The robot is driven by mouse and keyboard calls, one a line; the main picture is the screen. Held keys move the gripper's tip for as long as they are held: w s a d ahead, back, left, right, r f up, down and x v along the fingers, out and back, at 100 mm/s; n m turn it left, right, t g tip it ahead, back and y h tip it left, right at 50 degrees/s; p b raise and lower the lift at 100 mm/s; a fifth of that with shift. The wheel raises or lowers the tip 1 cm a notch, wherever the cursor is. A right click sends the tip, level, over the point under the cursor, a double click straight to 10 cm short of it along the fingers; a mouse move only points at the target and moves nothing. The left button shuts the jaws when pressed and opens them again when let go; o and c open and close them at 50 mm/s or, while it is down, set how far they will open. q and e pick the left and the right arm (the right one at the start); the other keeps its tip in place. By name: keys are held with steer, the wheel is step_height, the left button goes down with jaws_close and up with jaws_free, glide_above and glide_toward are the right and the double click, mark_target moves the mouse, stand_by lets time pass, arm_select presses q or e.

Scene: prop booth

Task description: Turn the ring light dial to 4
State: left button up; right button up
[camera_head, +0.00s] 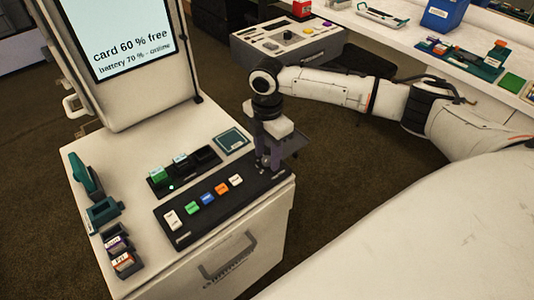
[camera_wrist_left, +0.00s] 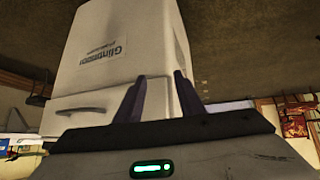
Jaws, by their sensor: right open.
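A black control strip (camera_head: 208,207) lies on the sloped top of the white booth console (camera_head: 90,150), with a white switch and several coloured buttons. My right gripper (camera_head: 264,162) points down over the strip's right end. It is open, with its dark purple fingers close to the surface. The ring light dial is not clearly visible; the gripper hides that end of the strip, so I cannot tell its setting or whether the fingers touch it. My left gripper (camera_wrist_left: 158,92) shows only in the left wrist view, fingers apart and empty, in front of a white cabinet (camera_wrist_left: 122,45).
A screen (camera_head: 118,35) stands behind. A grey panel box (camera_head: 290,42) and a cluttered counter (camera_head: 470,40) are farther back.

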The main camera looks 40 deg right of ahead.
steer(key=shift+f, duration=0.3)
jaws_close()
arm_select(q)
steer(key=shift+w+r, duration=0.3)
steer(key=shift+w, duration=0.05)
